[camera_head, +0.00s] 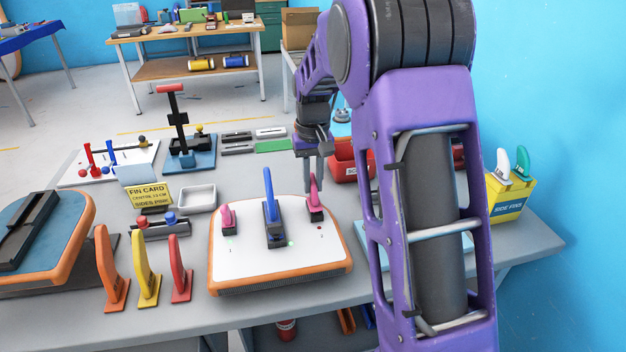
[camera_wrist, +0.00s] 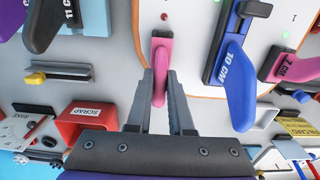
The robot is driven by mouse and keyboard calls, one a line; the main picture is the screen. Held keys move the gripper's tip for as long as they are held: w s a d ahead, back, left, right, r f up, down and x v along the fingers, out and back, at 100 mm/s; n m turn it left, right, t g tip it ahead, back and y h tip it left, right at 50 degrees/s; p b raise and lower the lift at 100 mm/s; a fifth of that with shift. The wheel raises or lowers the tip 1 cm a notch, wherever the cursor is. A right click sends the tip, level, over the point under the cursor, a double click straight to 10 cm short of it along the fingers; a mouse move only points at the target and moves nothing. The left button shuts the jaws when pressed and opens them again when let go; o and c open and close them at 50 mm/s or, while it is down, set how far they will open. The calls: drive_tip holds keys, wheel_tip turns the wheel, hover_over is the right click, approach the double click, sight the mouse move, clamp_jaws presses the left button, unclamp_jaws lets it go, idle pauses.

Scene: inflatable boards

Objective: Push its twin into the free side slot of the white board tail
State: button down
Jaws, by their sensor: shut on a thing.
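The white board tail (camera_head: 270,265) with an orange rim lies on the grey table. A blue centre fin (camera_head: 269,205) stands in its middle slot, marked 10 CM in the wrist view (camera_wrist: 232,70). A pink side fin (camera_head: 228,218) stands in the left slot with a green light near it. My gripper (camera_head: 313,178) is shut on a second pink fin (camera_head: 315,200), upright at the right slot; the wrist view shows this fin (camera_wrist: 159,88) between my fingers. A red light (camera_head: 319,228) shows beside that slot. I cannot tell how deep the fin sits.
Orange, yellow and red fins (camera_head: 143,270) stand in front left, near a blue board (camera_head: 50,225). A yellow fin card (camera_head: 149,195) and white tray (camera_head: 197,198) lie behind. A red scrap bin (camera_head: 350,160) is behind right. A yellow side-fin box (camera_head: 508,198) stands at the right.

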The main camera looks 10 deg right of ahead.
sight(313, 180)
drive_tip(key=shift+f, duration=0.35)
drive_tip(key=c, duration=0.7)
unclamp_jaws()
drive_tip(key=shift+c, duration=0.2)
drive_tip(key=shift+r, duration=0.1)
wheel_tip(313, 180, up, 17)
drive_tip(key=p, duration=0.2)
drive_tip(key=shift+r, duration=0.1)
